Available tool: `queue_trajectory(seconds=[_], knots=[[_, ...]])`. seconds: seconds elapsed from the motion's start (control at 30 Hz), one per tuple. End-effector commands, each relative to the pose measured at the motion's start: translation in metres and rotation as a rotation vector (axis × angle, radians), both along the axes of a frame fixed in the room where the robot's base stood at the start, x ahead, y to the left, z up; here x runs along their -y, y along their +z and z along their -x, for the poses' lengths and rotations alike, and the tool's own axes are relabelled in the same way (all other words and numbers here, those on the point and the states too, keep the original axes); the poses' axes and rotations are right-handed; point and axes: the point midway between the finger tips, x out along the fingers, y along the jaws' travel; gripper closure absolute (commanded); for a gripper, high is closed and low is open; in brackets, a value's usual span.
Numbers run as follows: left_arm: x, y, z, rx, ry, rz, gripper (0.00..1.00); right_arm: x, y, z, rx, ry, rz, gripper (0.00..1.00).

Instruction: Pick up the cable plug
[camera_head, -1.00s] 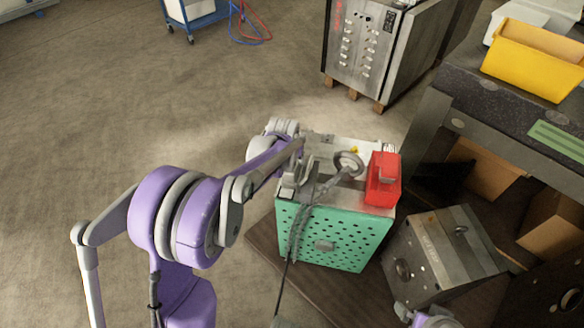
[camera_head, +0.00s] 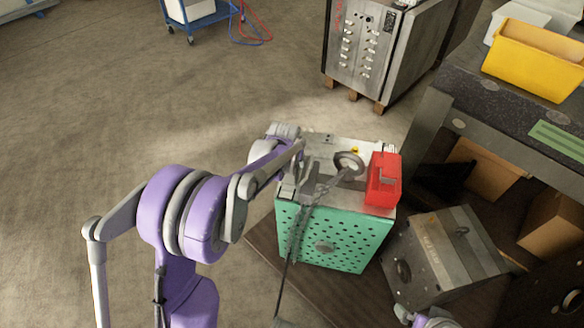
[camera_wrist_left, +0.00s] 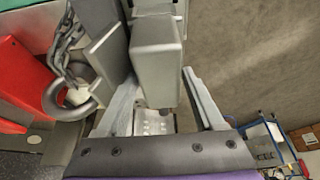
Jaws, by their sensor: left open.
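In the left wrist view, a grey block-shaped housing (camera_wrist_left: 157,55), which looks like the cable plug, stands between the two fingers of my left gripper (camera_wrist_left: 165,100). The fingers are spread, one on each side of it. A gap shows on the right side; on the left I cannot tell whether the finger touches. In the head view my left gripper (camera_head: 292,178) is over the back left top of the green perforated mould base (camera_head: 335,242). The plug is hard to make out there behind my arm.
A red box (camera_head: 384,180), a lifting ring (camera_head: 349,164) and a chain (camera_head: 304,222) are on the green base, close to my left gripper. A grey mould base (camera_head: 450,250) stands to the right, beside a workbench (camera_head: 490,92). Floor to the left is clear.

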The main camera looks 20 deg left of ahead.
Motion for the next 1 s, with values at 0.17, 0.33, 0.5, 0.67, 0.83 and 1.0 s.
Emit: queue_trajectory(seconds=[0.17,0.33,0.5,0.67,0.83,1.0], knots=[[0.0001,0.0002,0.0001,0.0,0.0,0.0,0.3,0.0,0.0002,0.0,0.0,0.0,0.0,0.0],[0.0001,0.0002,0.0001,0.0,0.0,0.0,0.61,0.0,0.0002,0.0,0.0,0.0,0.0,0.0],[0.0001,0.0002,0.0001,0.0,0.0,0.0,0.92,0.0,0.0002,0.0,0.0,0.0,0.0,0.0],[0.0001,0.0002,0.0001,0.0,0.0,0.0,1.0,0.0,0.0002,0.0,0.0,0.0,0.0,0.0],[0.0001,0.0006,0.0,0.0,0.0,0.0,1.0,0.0,0.0002,0.0,0.0,0.0,0.0,0.0],[0.0001,0.0034,-0.0001,0.001,0.0,0.0,1.0,0.0,0.0027,-0.0002,0.001,0.0,0.0,0.0]])
